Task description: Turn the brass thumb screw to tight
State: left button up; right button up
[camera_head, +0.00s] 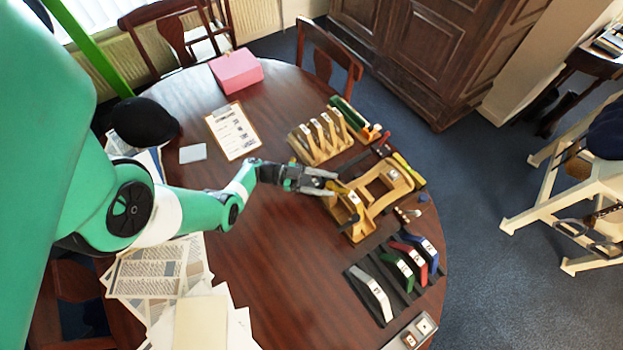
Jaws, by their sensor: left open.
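My left gripper (331,184) reaches in from the left over the round table, its fingers open at the left edge of the light wooden fixture (378,203). A small yellow, brass-like part (340,187) shows right at the fingertips. It may be the thumb screw, but it is too small to be sure. I cannot tell whether the fingers touch it or stand around it. The fixture has a raised frame at the back and a block with a white label at the front left. My right gripper is not in view.
A wooden rack (321,140) with several labelled slots stands behind the fixture. Tools with yellow and red handles (382,143) lie close behind it. Coloured saddle-like pieces (403,266) rest on a dark mat in front. A clipboard (232,131) and pink box (236,71) lie farther left.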

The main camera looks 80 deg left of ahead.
pick_arm(q)
jog(key=v, duration=0.7)
jog(key=shift+b, duration=0.3)
jog(key=shift+a, duration=0.1)
